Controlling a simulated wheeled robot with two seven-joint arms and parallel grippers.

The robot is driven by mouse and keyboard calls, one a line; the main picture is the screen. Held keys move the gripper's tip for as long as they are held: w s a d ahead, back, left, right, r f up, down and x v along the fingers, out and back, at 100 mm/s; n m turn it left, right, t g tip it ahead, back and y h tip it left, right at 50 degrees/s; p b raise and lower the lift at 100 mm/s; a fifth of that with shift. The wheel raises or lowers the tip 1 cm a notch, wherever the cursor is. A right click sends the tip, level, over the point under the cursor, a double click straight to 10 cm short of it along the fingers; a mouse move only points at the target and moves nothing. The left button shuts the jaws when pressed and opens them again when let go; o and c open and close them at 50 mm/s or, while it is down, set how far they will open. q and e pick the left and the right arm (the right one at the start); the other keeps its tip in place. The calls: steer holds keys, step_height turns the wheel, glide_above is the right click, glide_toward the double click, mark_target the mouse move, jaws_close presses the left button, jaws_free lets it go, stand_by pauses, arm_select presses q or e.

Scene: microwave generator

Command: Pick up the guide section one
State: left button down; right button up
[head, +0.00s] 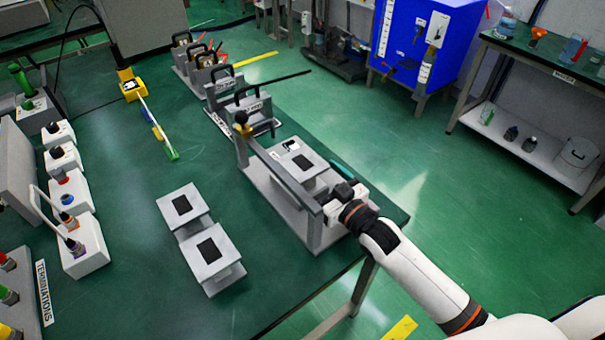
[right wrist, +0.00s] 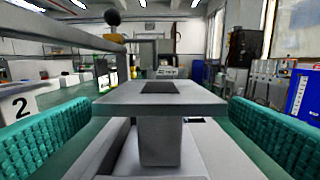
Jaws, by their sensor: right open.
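No label reading "guide section one" can be made out. A grey pedestal (head: 300,162) with a flat top and a dark square stands in a grey frame at the table's right edge. In the right wrist view this pedestal (right wrist: 130,104) stands upright between two teal finger pads, apart from both. My right gripper (head: 335,182) is open at the near right end of the frame; one finger is mostly hidden in the head view. Two similar grey pedestals (head: 181,220) (head: 202,276) stand side by side on the table. My left gripper is out of view.
A long grey bar (head: 283,173) runs along the frame's left side, close to my right gripper. White boxes with connectors (head: 82,245) line the table's left. Black-handled grey units (head: 240,103) stand behind the frame. Green table top (head: 120,280) is bare around the loose pedestals.

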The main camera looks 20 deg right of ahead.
mark_target(291, 154)
steer(key=x, duration=0.6)
steer(key=shift+r, duration=0.15)
steer(key=c, duration=1.3)
